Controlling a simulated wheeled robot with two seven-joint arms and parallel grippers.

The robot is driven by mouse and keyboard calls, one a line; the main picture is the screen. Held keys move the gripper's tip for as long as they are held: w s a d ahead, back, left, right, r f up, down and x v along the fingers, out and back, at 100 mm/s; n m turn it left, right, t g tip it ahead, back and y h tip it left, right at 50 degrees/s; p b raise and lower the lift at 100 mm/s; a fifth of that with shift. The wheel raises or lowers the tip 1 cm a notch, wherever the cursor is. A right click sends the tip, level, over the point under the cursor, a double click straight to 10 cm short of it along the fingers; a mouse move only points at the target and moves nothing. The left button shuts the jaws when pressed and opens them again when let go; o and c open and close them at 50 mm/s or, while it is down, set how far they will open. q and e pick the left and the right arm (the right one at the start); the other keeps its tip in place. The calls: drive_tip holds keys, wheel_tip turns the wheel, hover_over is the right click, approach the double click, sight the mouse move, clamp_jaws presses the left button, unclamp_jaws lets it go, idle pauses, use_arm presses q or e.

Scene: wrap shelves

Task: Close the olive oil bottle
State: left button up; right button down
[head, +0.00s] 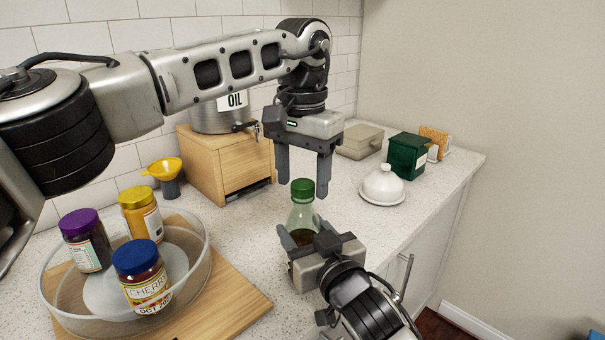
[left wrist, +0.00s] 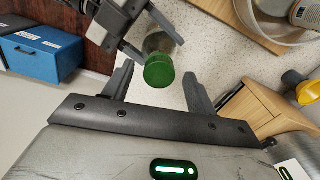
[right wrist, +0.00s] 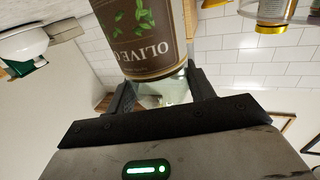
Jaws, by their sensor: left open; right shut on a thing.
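My right gripper (head: 305,238) is shut around the bottle's body. The right wrist view shows its dark olive label (right wrist: 148,45) upside down close to the fingers. My left gripper (head: 303,186) is open, pointing down above the bottle, its fingers on either side of the cap. In the left wrist view the cap (left wrist: 159,72) lies between the fingertips, with gaps on both sides.
A glass bowl (head: 60,305) with several jars stands on a wooden board (head: 235,300) at left. Behind are a wooden box (head: 205,165) with an oil tank (head: 215,120), and a yellow funnel (head: 165,168). A white covered dish (head: 383,184) and green box (head: 407,155) stand right.

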use_arm(q)
drive_tip(key=shift+r, duration=2.2)
drive_tip(key=shift+c, duration=0.4)
